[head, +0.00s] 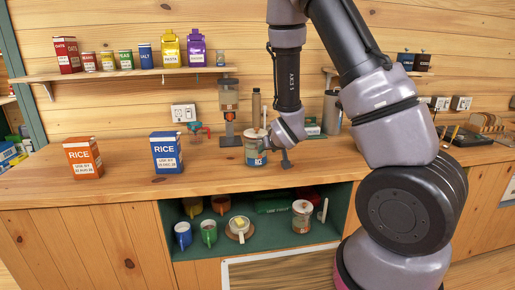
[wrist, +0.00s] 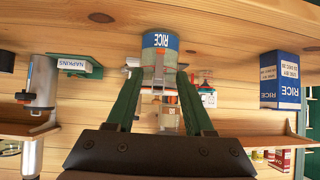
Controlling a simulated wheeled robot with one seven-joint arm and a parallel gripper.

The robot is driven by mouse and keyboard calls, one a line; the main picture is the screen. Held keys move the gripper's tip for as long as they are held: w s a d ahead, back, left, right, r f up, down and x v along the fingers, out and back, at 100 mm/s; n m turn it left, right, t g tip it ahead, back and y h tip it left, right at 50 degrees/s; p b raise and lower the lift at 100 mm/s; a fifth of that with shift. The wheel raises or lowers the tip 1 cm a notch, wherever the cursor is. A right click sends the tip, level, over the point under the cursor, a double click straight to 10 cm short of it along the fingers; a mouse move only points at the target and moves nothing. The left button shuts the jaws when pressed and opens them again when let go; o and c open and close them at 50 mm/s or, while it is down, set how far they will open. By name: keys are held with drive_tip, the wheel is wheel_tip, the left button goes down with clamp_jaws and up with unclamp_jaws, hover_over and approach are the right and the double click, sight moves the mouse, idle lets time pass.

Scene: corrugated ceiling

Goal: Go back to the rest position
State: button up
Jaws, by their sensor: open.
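My gripper (head: 270,148) is over the counter, just right of a small canister (head: 252,156) with a blue and white band, in the head view. In the wrist view the two green fingers of my gripper (wrist: 159,80) are spread apart with no object clearly held between them. The gap between fingertips and canister is hard to judge. My arm reaches in from the upper right of the head view.
A blue rice box (head: 167,153) and an orange rice box (head: 84,158) stand on the counter (head: 120,190) at left. A dispenser (head: 229,105) stands behind the canister. A shelf (head: 120,75) holds several packages. Mugs and a jar (head: 302,215) sit in the cubby below.

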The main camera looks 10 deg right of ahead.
drive_tip(key=s+d+r+m+g, duration=0.1)
drive_tip(key=s+d+r+m, duration=0.2)
drive_tip(key=r, duration=0.6)
drive_tip(key=s+d+r+m+g, duration=0.1)
drive_tip(key=s+d+r, duration=0.3)
drive_tip(key=r, duration=0.5)
drive_tip(key=s+r, duration=0.5)
drive_tip(key=s, duration=0.5)
drive_tip(key=s+r+m+g+y, duration=0.1)
drive_tip(key=s+r, duration=0.4)
drive_tip(key=s, duration=0.5)
drive_tip(key=shift+s+a+r, duration=0.15)
drive_tip(key=shift+a+r, duration=0.05)
drive_tip(key=shift+a, duration=0.2)
